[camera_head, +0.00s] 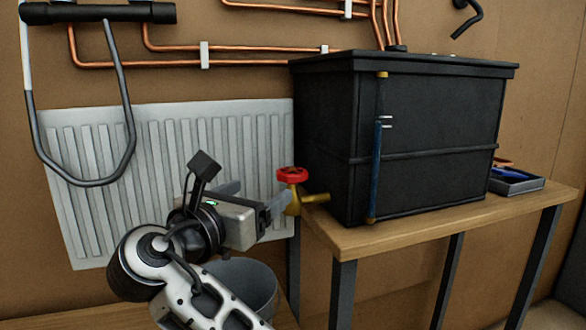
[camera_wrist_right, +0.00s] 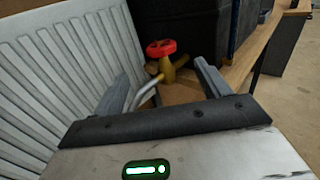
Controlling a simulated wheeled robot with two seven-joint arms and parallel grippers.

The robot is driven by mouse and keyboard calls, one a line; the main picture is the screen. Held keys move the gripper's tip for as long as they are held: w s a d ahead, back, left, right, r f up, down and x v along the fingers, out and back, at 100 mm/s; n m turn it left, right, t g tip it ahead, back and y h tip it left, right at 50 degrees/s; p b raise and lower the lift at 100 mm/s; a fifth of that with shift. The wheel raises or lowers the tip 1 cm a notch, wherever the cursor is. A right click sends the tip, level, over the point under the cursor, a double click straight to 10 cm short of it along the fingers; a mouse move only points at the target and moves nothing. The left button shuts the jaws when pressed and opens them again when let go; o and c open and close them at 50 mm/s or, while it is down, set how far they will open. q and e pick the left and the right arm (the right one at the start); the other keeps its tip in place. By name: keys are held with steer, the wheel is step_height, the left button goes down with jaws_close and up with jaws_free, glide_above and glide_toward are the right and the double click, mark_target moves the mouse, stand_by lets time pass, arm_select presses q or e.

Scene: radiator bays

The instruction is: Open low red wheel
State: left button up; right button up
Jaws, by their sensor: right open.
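The low red wheel (camera_head: 292,175) sits on top of a brass valve (camera_head: 294,202) beside the radiator's right edge, in front of the black tank's left corner. In the right wrist view the red wheel (camera_wrist_right: 161,48) and the brass valve body (camera_wrist_right: 170,71) show beyond the fingertips, roughly central between them. My right gripper (camera_head: 262,193) is open and empty, just left of the valve. Its two grey fingers (camera_wrist_right: 161,84) are spread apart in the wrist view. I cannot tell whether a finger touches the valve. My left gripper is not in view.
A white radiator (camera_head: 80,185) stands behind my right arm. A black tank (camera_head: 440,140) fills much of the wooden bench (camera_head: 420,228). A small dark tray (camera_head: 516,184) lies right of it. Copper pipes (camera_head: 260,50) run along the wall. A grey bucket (camera_head: 250,284) stands below the gripper.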

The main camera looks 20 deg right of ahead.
mark_target(298, 168)
steer(key=p+x, duration=0.2)
steer(key=x, duration=1.3)
steer(key=shift+f, duration=0.1)
steer(key=c, duration=1)
